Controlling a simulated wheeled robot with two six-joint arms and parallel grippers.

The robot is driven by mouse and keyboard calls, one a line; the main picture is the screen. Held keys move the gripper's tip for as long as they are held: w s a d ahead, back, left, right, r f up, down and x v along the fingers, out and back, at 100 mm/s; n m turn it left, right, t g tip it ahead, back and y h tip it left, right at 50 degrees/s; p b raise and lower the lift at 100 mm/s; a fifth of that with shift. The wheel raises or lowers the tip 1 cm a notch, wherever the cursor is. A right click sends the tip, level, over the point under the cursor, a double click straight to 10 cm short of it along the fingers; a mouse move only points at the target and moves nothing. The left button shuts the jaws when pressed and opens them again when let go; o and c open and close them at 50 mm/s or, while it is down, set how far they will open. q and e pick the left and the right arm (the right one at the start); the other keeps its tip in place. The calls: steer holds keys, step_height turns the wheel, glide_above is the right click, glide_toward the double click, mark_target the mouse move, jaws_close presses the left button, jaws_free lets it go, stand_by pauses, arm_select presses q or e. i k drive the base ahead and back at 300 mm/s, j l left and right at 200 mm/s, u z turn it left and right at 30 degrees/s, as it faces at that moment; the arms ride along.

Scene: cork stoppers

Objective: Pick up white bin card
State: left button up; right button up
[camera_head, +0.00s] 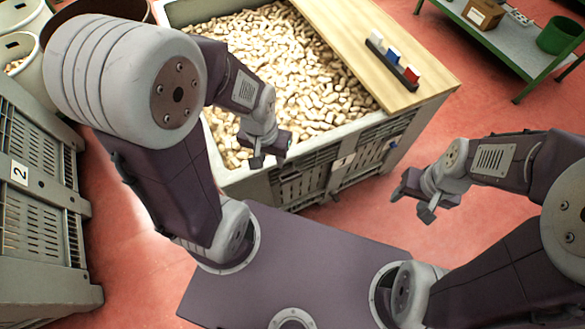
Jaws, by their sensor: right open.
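The white bin card (377,37) stands upright in a dark slotted holder (386,62) on a wooden board (350,30) over the crate of corks. A blue card (392,56) and a red card (411,74) stand in the same holder, in a row. My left gripper (272,156) is open and empty at the crate's near side, well short of the cards and to their left. My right gripper (411,206) is open and empty over the red floor, in front of the crate's right end and apart from the cards.
The large crate (235,182) is full of pale corks (275,60). Its rim lies close to my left gripper. Another grey crate with a "2" label (19,172) stands at the left. A green-grey table (520,35) with a cardboard box (483,13) and a green bin (558,36) stands at the back right.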

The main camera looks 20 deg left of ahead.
mark_target(375, 38)
steer(key=i+l+z, duration=0.1)
steer(key=l+z, duration=0.35)
steer(key=i+l+z, duration=0.3)
steer(key=i+l, duration=0.55)
steer(key=i+l+z, duration=0.3)
steer(key=i+l, duration=0.45)
steer(key=i, duration=0.15)
steer(key=i+u, duration=0.75)
steer(key=i+l+u, duration=0.1)
steer(key=i+u, duration=0.15)
steer(key=u, duration=0.15)
steer(key=i+l+u, duration=0.25)
steer(key=u, duration=0.15)
steer(key=i+u, duration=0.15)
steer(key=u, duration=0.3)
steer(key=i+u, duration=0.2)
steer(key=u, duration=0.3)
steer(key=i+l+u, duration=0.1)
steer(key=u, duration=0.35)
steer(key=i+l+u, duration=0.15)
steer(key=u, duration=0.35)
steer(key=l+u, duration=0.3)
steer(key=u, duration=0.15)
steer(key=i+l+u, duration=0.1)
steer(key=l+u, duration=0.15)
steer(key=u, duration=0.2)
steer(key=l+u, duration=0.25)
steer(key=u, duration=0.25)
steer(key=l+u, duration=0.25)
steer(key=u, duration=0.2)
